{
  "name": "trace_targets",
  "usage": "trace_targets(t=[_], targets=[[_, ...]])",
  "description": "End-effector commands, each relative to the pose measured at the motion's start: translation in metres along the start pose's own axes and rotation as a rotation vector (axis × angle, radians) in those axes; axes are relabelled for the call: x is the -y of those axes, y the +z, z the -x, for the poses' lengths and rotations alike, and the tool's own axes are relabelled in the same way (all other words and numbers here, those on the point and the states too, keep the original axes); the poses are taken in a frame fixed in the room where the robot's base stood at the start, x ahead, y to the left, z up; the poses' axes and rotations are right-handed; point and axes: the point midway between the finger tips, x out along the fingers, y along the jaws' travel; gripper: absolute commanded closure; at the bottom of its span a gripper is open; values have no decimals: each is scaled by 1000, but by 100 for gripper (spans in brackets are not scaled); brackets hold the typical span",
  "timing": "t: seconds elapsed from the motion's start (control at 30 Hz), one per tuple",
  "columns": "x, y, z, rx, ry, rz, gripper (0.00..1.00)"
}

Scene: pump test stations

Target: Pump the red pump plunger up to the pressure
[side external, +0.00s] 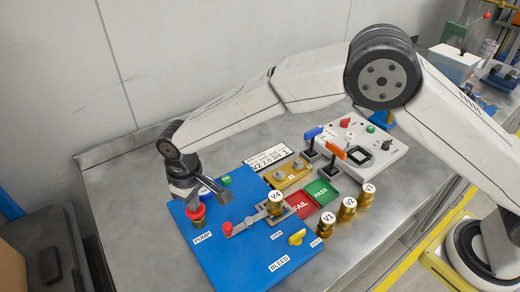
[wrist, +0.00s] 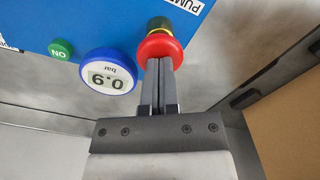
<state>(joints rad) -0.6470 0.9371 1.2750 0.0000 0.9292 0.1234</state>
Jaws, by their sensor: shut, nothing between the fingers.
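The red pump plunger (side external: 195,213) stands on a brass body at the left edge of the blue panel (side external: 255,255), by the PUMP label. In the wrist view the red plunger cap (wrist: 160,46) is at the tips of my gripper (wrist: 158,62). My gripper (side external: 190,200) is shut, with its fingers together and pointing at the cap; they appear to touch it, with nothing held between them. A round blue gauge (wrist: 108,77) beside the plunger reads 0.9 bar, upside down in the wrist view. A green ON button (wrist: 61,49) is near the gauge.
A lever with a red knob (side external: 227,228) and the brass V4 piece (side external: 275,203) are on the panel. Red FAIL (side external: 300,205) and green PASS (side external: 322,192) pads lie to the right, with brass pieces V1 (side external: 326,222), V2 and V3 nearby. A grey control box (side external: 365,145) stands behind.

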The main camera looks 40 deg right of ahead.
Motion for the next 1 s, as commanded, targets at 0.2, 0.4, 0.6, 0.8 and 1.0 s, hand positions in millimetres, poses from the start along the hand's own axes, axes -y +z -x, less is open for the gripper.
trace_targets(t=[0.2,0.4,0.6,0.8,1.0], targets=[[0,0,-6,2,0,0,100],[0,0,-4,2,0,0,100],[0,0,8,-1,0,0,100],[0,0,20,0,0,0,100],[0,0,33,0,0,0,100]])
